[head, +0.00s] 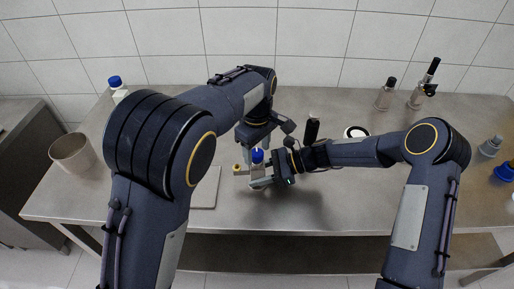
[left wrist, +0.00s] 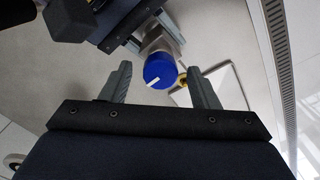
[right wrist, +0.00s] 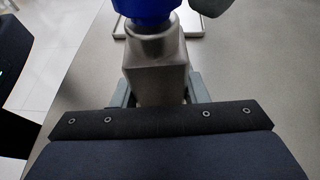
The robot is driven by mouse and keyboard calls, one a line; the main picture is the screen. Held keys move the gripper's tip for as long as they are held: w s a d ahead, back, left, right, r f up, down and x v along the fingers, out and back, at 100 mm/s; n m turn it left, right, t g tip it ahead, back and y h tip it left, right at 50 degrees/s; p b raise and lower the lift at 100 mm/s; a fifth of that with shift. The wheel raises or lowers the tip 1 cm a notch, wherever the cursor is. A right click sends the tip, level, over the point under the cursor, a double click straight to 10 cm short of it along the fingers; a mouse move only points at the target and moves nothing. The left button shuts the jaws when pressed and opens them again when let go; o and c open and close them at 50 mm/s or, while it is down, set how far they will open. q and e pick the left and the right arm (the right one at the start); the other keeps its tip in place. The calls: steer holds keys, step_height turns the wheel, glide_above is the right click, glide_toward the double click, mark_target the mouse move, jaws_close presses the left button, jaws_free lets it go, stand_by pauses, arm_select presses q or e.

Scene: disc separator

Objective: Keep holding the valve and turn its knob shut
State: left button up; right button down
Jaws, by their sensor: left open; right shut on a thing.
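The valve has a grey metal body (right wrist: 155,75) and a round blue knob (left wrist: 160,70) with a white line across its top. My right gripper (head: 262,181) is shut on the valve body and holds it upright above the table; the body also shows in the head view (head: 257,171). My left gripper (left wrist: 160,88) is open above the valve, its two fingers on either side of the blue knob and apart from it in the left wrist view. In the right wrist view the blue knob (right wrist: 146,8) is cut off by the top edge.
A pale flat plate (head: 205,190) lies on the steel table (head: 330,215) left of the valve. A beige pot (head: 72,153) and a blue-capped bottle (head: 116,87) stand at the left. Dark-topped bottles (head: 385,95) stand at the back right. The front middle is clear.

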arm_select(q)
steer(key=shift+c, duration=0.4)
steer(key=c, duration=0.9)
steer(key=shift+m, duration=0.4)
steer(key=m, duration=0.3)
steer(key=shift+m, duration=0.3)
steer(key=m, duration=0.4)
steer(key=shift+m, duration=0.3)
steer(key=m, duration=0.8)
steer(key=shift+m, duration=0.4)
